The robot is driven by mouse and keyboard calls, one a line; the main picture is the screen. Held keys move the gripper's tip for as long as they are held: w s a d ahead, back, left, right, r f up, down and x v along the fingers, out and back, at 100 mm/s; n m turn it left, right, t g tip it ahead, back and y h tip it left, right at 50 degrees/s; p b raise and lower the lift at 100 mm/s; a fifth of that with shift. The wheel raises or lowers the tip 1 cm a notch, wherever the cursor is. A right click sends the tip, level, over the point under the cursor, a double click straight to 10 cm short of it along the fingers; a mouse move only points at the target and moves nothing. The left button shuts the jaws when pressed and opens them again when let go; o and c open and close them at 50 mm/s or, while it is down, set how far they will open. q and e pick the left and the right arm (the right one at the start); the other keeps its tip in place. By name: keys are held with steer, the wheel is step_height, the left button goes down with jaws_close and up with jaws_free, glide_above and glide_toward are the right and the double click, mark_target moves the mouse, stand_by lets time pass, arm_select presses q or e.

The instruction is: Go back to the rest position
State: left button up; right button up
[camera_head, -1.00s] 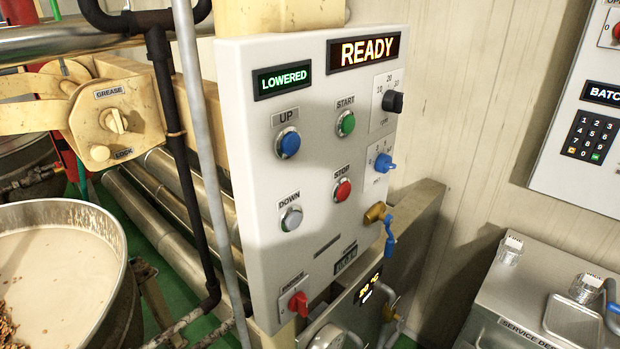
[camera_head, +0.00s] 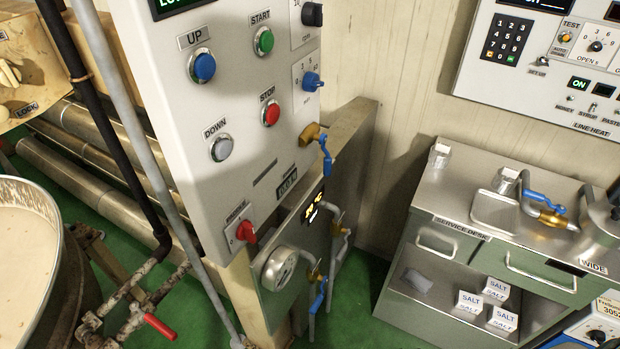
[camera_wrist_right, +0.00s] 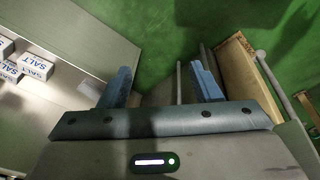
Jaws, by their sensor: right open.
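My right gripper (camera_wrist_right: 160,88) shows in the right wrist view, with its two blue fingers wide apart and nothing between them. Green floor and part of a metal panel lie beyond the fingers. Salt boxes (camera_wrist_right: 35,67) on a shelf are at its left, apart from the fingers. Neither of my grippers shows in the head view. The control panel (camera_head: 235,120) with blue UP, grey DOWN, green START and red STOP buttons stands at the left of the middle in the head view.
A kettle with pale contents (camera_head: 60,270) stands at the left edge. A service desk (camera_head: 440,190) with a blue-handled tap (camera_head: 545,207) and shelf stands at the right. Pipes with a red-handled valve (camera_head: 158,326) run low near the kettle. Green floor (camera_head: 360,300) is open between panel and desk.

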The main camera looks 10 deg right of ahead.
steer(key=s+d+f+g, duration=0.1)
steer(key=s+f, duration=1.9)
steer(key=f, duration=0.3)
steer(key=shift+d, duration=0.3)
